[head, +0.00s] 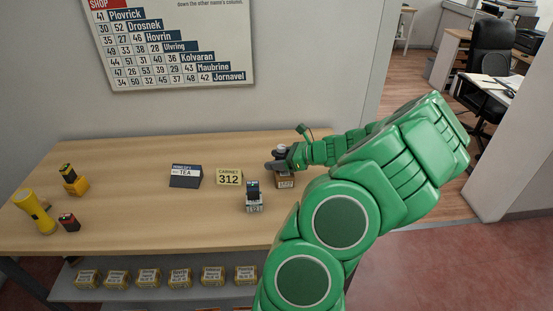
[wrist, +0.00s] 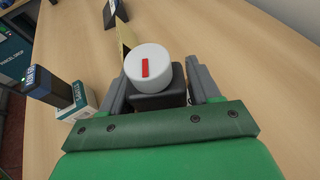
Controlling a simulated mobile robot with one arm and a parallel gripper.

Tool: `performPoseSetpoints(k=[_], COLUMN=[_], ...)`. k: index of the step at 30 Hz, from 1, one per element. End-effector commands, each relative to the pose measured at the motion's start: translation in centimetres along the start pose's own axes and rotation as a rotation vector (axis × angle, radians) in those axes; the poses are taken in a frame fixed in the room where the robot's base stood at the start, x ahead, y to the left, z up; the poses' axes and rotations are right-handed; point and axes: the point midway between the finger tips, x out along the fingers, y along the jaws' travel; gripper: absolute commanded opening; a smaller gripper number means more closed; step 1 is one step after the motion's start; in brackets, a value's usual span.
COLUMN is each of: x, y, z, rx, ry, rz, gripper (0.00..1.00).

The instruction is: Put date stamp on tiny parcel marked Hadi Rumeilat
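My gripper (head: 279,164) is over the right part of the counter. In the wrist view its fingers (wrist: 160,92) are closed against both sides of a black block with a white round cap (wrist: 148,66) bearing a red bar. This looks like a stamp; no date shows on it. A small brown parcel with a pale label (head: 286,182) is directly below my gripper in the head view; its name is too small to read. The block's underside is hidden, so I cannot tell whether it touches the parcel.
A dark block on a pale box (head: 253,198) stands close left of the brown parcel. Behind are a CABINET 312 sign (head: 229,177) and a TEA sign (head: 185,176). Several yellow parcels (head: 148,278) sit on the lower shelf. The counter's left middle is clear.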

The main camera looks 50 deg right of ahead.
Motion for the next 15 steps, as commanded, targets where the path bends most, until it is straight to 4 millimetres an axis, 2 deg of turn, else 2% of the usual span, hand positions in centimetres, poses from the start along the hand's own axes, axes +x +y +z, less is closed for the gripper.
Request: performPoseSetpoints(k=[1,3,15], x=[-0.01,-0.01,-0.46], y=[0.00,0.00,-0.03], z=[0.01,0.02,0.29], rx=[0.000,0.000,0.000], ry=[0.000,0.000,0.000], rz=[0.000,0.000,-0.001], gripper=[0.70,0.79,0.79])
